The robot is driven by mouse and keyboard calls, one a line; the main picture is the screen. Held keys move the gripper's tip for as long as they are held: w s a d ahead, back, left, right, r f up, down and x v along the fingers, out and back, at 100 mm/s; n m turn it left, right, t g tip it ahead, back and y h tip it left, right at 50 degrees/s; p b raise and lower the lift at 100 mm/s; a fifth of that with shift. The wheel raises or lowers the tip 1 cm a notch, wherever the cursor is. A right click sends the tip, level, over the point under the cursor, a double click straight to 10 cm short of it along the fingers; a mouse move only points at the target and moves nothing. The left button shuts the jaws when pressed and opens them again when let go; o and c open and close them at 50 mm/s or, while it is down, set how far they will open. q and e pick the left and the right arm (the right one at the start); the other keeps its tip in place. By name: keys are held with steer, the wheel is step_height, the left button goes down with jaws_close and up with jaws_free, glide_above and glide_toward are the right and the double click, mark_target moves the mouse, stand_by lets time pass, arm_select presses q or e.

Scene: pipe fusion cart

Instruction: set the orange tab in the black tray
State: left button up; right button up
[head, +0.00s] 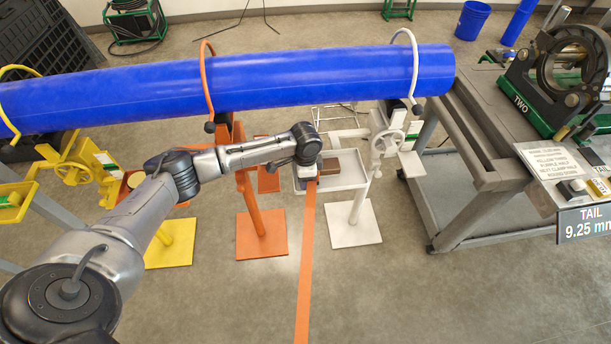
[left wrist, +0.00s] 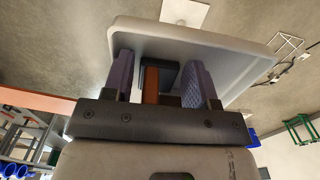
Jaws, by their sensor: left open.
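My left gripper (head: 307,182) is over the pale tray (head: 345,180) on the white stand. Its two purple-grey fingers (left wrist: 158,85) are apart in the left wrist view. A narrow orange piece (left wrist: 151,84), which looks like the orange tab, stands between the fingers with a gap on each side. A dark block-like thing (left wrist: 167,70) lies beside it in the pale tray; I cannot tell whether it is the black tray. A brown block (head: 330,167) sits in the pale tray, right of the gripper in the head view. My right gripper is not in view.
A long blue pipe (head: 270,80) spans above the stands behind my arm. An orange stand (head: 262,235) is left of the white stand (head: 354,224). A grey cart (head: 470,180) with a green-and-black clamp machine (head: 545,85) stands at right.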

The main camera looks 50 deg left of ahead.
arm_select(q)
step_height(320, 180, up, 12)
steer(key=p, duration=0.3)
steer(key=s+d+f+m, duration=0.1)
steer(key=s+d+f, duration=0.5)
steer(key=d+f, duration=0.45)
steer(key=s+d+f+n+t+h, duration=0.1)
steer(key=s+d, duration=0.4)
steer(key=s, duration=0.3)
steer(key=s+d+f+n+t+h, duration=0.1)
steer(key=s+d, duration=0.5)
steer(key=s, duration=0.1)
steer(key=shift+s+f+t, duration=0.35)
steer(key=shift+s+t, duration=0.05)
steer(key=s+a+n, duration=0.1)
steer(key=s, duration=0.2)
steer(key=s+a+r+n+y, duration=0.1)
steer(key=s, duration=0.2)
steer(key=s+n, duration=0.2)
steer(key=s, duration=0.1)
steer(key=shift+a+r+t+y, duration=0.3)
steer(key=shift+a+r+t, duration=0.05)
steer(key=shift+a+t, duration=0.05)
steer(key=shift+c, duration=0.4)
steer(key=shift+s+a+r, duration=0.1)
steer(key=shift+s+a, duration=0.1)
steer(key=shift+s, duration=0.1)
steer(key=shift+c, duration=0.3)
steer(key=shift+w, duration=0.1)
